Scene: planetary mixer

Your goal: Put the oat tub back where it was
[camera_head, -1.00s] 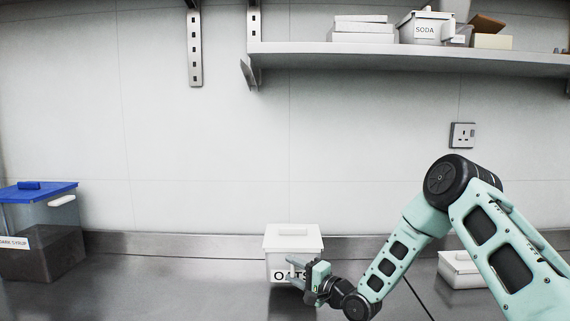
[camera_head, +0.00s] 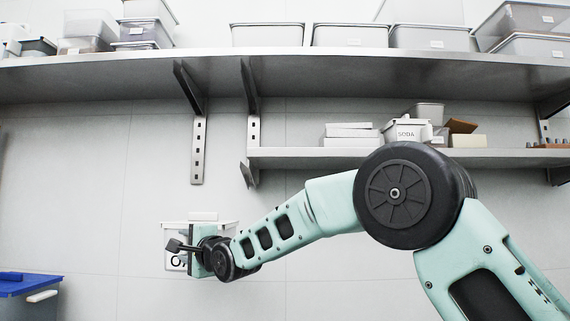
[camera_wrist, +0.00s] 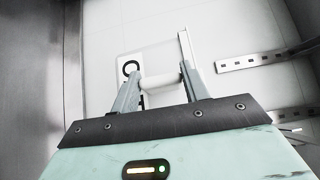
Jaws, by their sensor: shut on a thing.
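The oat tub (camera_head: 213,228) is a white lidded tub with a black-lettered label, mostly hidden behind my gripper in the head view. It is held up in front of the wall, well below the upper shelf. My gripper (camera_head: 178,247) is shut on it. In the wrist view the two fingers of my gripper (camera_wrist: 160,82) close on the white bar-like handle of the tub (camera_wrist: 160,62), and one letter of its label shows beside the left finger.
A long upper shelf (camera_head: 300,72) carries several lidded boxes with clear room left of middle. A lower right shelf (camera_head: 340,158) holds a soda tub (camera_head: 405,131), flat white boxes and an open carton. A blue-lidded bin (camera_head: 28,295) is at lower left.

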